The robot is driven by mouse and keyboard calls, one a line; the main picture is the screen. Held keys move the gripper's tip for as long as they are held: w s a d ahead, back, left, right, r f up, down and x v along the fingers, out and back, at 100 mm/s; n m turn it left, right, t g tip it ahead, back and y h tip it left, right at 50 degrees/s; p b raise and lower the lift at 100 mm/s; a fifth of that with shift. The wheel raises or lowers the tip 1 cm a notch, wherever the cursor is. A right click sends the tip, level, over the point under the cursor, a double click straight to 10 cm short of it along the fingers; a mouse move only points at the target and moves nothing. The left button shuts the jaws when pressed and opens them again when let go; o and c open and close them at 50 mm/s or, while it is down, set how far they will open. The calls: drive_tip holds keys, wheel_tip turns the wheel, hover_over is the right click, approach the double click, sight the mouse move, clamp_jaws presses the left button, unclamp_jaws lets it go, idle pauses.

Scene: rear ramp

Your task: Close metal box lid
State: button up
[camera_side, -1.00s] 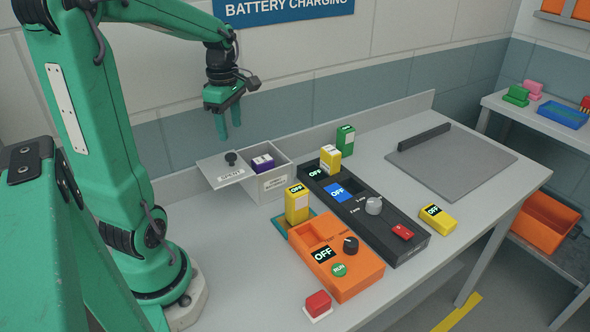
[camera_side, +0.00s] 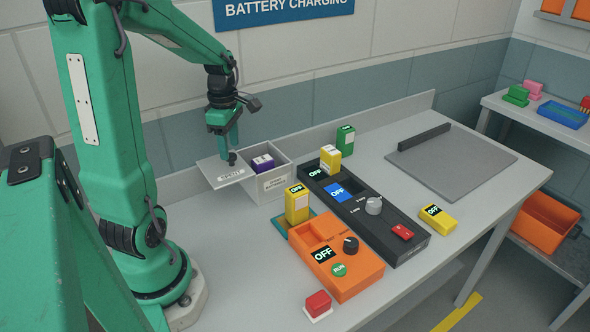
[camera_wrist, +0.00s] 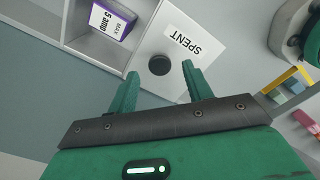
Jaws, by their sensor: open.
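The metal box (camera_side: 275,183) is light grey and stands at the back of the bench, with a purple battery (camera_side: 263,162) inside. Its flat lid (camera_side: 214,174) sits slid out to the left, leaving the box top open. In the wrist view the lid (camera_wrist: 205,62) carries a SPENT label and a round black knob (camera_wrist: 160,64). My gripper (camera_side: 230,157) is down at the knob in the side view, hiding most of it. In the wrist view my gripper (camera_wrist: 159,75) is open, its two fingers on either side of the knob and a little short of it.
A black charger (camera_side: 365,210) and an orange device (camera_side: 335,260) stand right of and in front of the box. A yellow battery (camera_side: 297,205) stands close to the box's front. A green battery (camera_side: 346,140) stands behind the charger. A grey plate (camera_side: 455,165) lies farther right.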

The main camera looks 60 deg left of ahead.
sight(224, 163)
drive_tip(key=shift+f, duration=1.2)
clamp_jaws()
